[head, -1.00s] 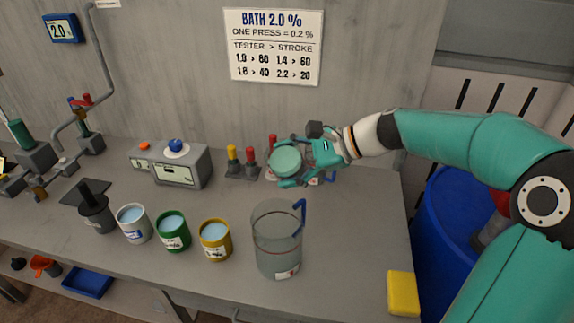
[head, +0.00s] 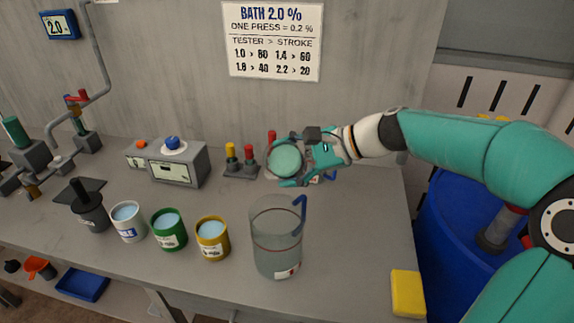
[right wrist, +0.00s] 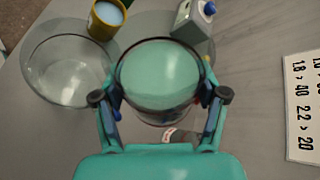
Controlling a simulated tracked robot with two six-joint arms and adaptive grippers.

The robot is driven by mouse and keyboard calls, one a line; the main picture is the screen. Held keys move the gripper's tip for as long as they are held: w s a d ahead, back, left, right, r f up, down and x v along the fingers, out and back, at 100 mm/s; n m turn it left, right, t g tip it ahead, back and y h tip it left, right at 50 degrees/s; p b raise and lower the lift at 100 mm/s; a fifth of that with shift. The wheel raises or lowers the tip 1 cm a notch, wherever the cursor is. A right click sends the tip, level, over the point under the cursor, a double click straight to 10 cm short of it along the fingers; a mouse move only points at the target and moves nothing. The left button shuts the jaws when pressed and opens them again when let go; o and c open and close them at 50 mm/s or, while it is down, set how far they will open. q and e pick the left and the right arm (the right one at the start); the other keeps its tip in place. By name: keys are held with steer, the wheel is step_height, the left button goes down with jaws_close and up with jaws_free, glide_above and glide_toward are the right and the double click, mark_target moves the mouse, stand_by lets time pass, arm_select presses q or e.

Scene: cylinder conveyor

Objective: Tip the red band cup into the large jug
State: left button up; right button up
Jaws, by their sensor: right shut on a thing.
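My right gripper (head: 290,162) is shut on a round, glassy vessel with a pale teal face, taken as the red band cup (head: 284,160). No red band shows clearly on it. In the right wrist view the cup (right wrist: 158,75) sits between both fingers of the gripper (right wrist: 160,112). It is held up behind the large jug (head: 276,253), apart from it. Its face looks nearly round in the head view; how far it tilts I cannot tell. The jug is clear, with a thin red line and blue handle, and stands upright. My left gripper is not in view.
Yellow (head: 212,240), green (head: 168,231) and white (head: 128,222) cups with pale blue liquid stand left of the jug. A grey box with a blue knob (head: 178,163) is behind them. A yellow block (head: 408,293) lies at the front right; the bench between it and the jug is clear.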

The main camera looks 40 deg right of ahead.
steer(key=shift+a+f+n+t+h+b, duration=0.1)
steer(key=shift+f+n+t+h+b, duration=0.4)
steer(key=shift+b, duration=1.35)
steer(key=shift+a+f+n+t+h+b, duration=0.15)
steer(key=shift+n+t+h+b, duration=0.4)
steer(key=shift+b, duration=1.25)
steer(key=shift+s+r+n+h+b, duration=0.15)
steer(key=shift+r+n+h+b, duration=0.25)
steer(key=shift+n+b, duration=0.3)
steer(key=shift+s+a+f+n+t+h+b, duration=0.15)
steer(key=shift+a+f+n+t+h+b, duration=0.25)
steer(key=shift+b, duration=0.95)
steer(key=shift+s+a+r+n+t+b, duration=0.2)
steer(key=shift+r+n+t+b, duration=0.25)
steer(key=shift+n+t+b, duration=0.15)
steer(key=shift+r+h, duration=0.15)
steer(key=shift+h, duration=0.1)
steer(key=shift+d, duration=0.1)
